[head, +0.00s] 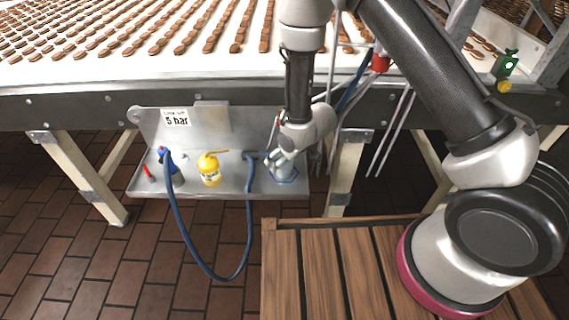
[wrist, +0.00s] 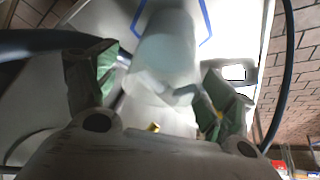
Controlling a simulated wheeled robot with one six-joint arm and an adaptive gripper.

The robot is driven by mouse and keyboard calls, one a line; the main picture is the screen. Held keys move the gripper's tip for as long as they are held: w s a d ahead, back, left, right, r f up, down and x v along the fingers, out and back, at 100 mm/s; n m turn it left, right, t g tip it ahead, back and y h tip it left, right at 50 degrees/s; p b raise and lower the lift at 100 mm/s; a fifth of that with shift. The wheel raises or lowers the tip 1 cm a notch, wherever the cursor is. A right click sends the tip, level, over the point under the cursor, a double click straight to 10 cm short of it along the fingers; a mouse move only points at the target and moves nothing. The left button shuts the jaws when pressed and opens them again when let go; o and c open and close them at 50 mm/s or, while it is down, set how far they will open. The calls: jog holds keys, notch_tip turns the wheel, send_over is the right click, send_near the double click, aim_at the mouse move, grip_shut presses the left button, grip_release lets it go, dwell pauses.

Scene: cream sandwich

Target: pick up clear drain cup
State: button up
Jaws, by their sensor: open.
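The clear drain cup (wrist: 165,65) is a translucent, pale cylinder in the middle of the wrist view, lying between the two fingers of my gripper (wrist: 155,95). The fingers have green inner pads and stand apart, one on each side of the cup; I cannot tell whether either touches it. In the head view, my gripper (head: 279,158) is at the right end of the metal shelf, over the cup (head: 285,171), which it partly hides. Blue marking lines show on the shelf around the cup.
The metal shelf (head: 225,187) also holds a yellow oil can (head: 209,169), a blue-capped item (head: 164,154) and a red item (head: 147,171). A blue hose (head: 215,277) loops below its front edge. A conveyor with rows of cookies (head: 185,40) runs above.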

jog(key=x, duration=0.2)
jog(key=shift+a+f, duration=0.1)
jog(key=shift+f, duration=0.2)
jog(key=c, duration=1.2)
jog(key=shift+r, duration=0.1)
